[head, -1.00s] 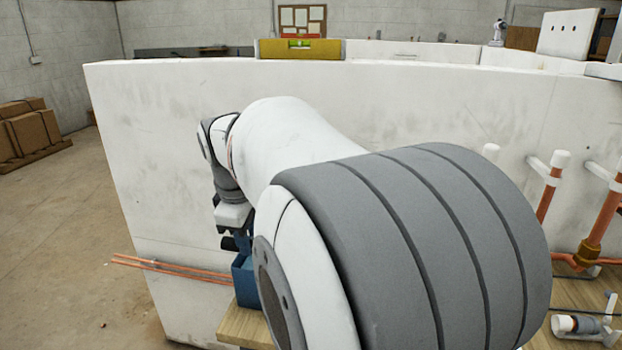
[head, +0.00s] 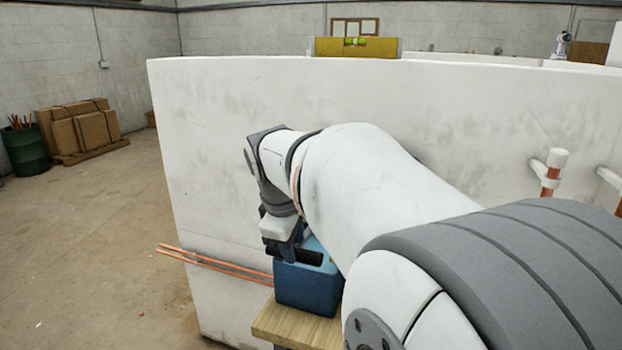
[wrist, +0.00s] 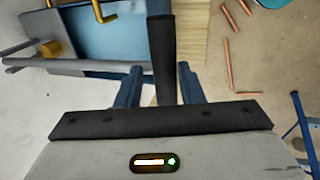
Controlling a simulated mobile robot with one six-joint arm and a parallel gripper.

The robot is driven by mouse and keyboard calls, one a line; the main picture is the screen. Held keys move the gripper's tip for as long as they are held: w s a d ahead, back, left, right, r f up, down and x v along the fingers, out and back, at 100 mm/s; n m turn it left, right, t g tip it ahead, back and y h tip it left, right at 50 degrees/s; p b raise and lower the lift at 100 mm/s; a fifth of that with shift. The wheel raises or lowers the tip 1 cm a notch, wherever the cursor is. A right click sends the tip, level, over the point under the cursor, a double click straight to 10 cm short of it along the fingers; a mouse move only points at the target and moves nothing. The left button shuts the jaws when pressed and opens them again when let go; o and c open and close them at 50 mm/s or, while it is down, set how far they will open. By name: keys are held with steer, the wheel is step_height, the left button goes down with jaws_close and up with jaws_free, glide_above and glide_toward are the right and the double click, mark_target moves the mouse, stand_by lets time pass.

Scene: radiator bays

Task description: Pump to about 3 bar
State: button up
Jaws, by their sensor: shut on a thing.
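The blue test pump (head: 308,290) stands on a wooden bench top (head: 288,326) beside the white wall, partly hidden by my arm. In the wrist view its blue body (wrist: 108,38) is at upper left, with brass-coloured fittings and a grey bar along it. My gripper (wrist: 161,82) has its blue fingers on either side of the black pump handle (wrist: 162,45) and is shut on it. In the head view my gripper (head: 287,238) and the black handle grip (head: 293,252) are at the left side of the pump, near its top. No pressure gauge can be read.
Copper pipes (head: 215,264) stick out left of the bench; loose copper pieces (wrist: 228,60) lie on the floor. White-capped copper pipes (head: 550,172) stand at right. The floor at left is clear up to cartons and a green bin (head: 25,150).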

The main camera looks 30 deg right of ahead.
steer(key=shift+g+y, duration=0.4)
steer(key=shift+w+d+r+p, duration=0.2)
steer(key=shift+r+p, duration=1)
steer(key=shift+p, duration=0.5)
steer(key=shift+w+d+r+p, duration=0.1)
steer(key=shift+d+r+p, duration=0.1)
steer(key=shift+r+p, duration=1.3)
steer(key=shift+p, duration=0.8)
steer(key=r+p, duration=0.2)
steer(key=p, duration=0.1)
steer(key=shift+w+d+g+y, duration=0.15)
steer(key=shift+d+g+y, duration=0.15)
steer(key=shift+y, duration=0.1)
steer(key=r+p, duration=0.1)
steer(key=p, duration=0.2)
steer(key=r+y+p, duration=0.1)
steer(key=shift+w+d+r+g, duration=0.3)
steer(key=shift+w+d+g, duration=0.05)
steer(key=shift+d+g, duration=0.05)
steer(key=shift+f, duration=0.2)
